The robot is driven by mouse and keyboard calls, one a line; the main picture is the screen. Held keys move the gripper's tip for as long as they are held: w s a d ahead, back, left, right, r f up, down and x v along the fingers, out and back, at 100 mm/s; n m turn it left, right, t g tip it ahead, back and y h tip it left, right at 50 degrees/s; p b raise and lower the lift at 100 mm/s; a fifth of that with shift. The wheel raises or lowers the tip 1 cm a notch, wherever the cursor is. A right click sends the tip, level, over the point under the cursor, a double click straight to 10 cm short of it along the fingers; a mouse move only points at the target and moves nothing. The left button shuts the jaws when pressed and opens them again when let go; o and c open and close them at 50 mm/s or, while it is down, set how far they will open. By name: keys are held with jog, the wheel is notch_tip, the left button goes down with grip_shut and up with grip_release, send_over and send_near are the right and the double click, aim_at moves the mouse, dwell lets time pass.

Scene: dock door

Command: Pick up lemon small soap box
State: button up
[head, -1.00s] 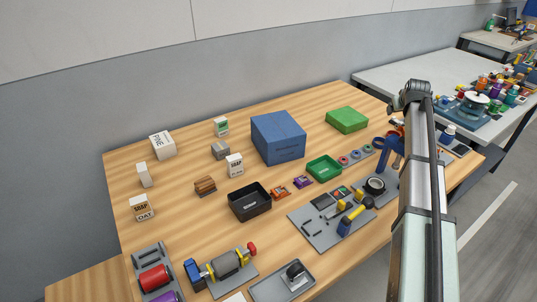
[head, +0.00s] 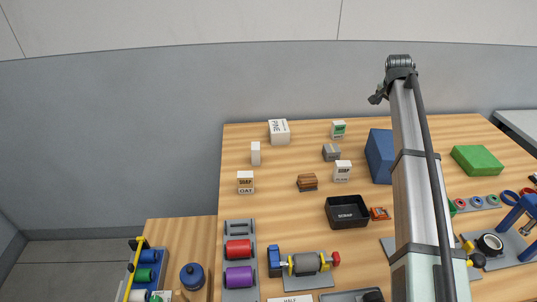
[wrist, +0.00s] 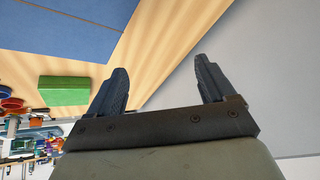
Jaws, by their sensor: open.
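No box in view shows a readable lemon label. Several small boxes stand on the wooden table in the head view: one marked OAT (head: 245,182), one that seems to read PLAIN (head: 342,171), a narrow white one (head: 255,153) with no label showing, and a green-and-white one (head: 338,130) with print too small to read. A larger white box (head: 279,132) reads PINE. In the wrist view my gripper (wrist: 160,80) is open and empty, with its fingers apart above the table's edge. It is not clearly visible in the head view, and no soap box shows between its fingers.
A blue box (head: 379,155) stands beside my arm, which partly hides the table's right side. A green box (head: 478,160) is further right. A black SCRAP tray (head: 347,225), a brown block (head: 307,182) and a grey block (head: 331,152) stand near the small boxes.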

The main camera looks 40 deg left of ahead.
jog(key=s+a+m+g, duration=0.2)
jog(key=s+a, duration=0.8)
jog(key=a, duration=0.4)
jog(key=m+g, duration=0.4)
jog(key=m, duration=0.1)
send_over(256, 146)
jog(key=f, duration=0.2)
jog(key=shift+h, duration=0.4)
jog(key=f, duration=0.7)
jog(key=shift+s, duration=0.25)
jog(key=shift+w+a+f, duration=0.1)
jog(key=shift+w+f, duration=0.05)
jog(key=shift+f, duration=1.45)
jog(key=shift+w+f, duration=0.15)
jog(key=shift+f, duration=1.4)
jog(key=c, duration=1.1)
jog(key=shift+r, duration=0.1)
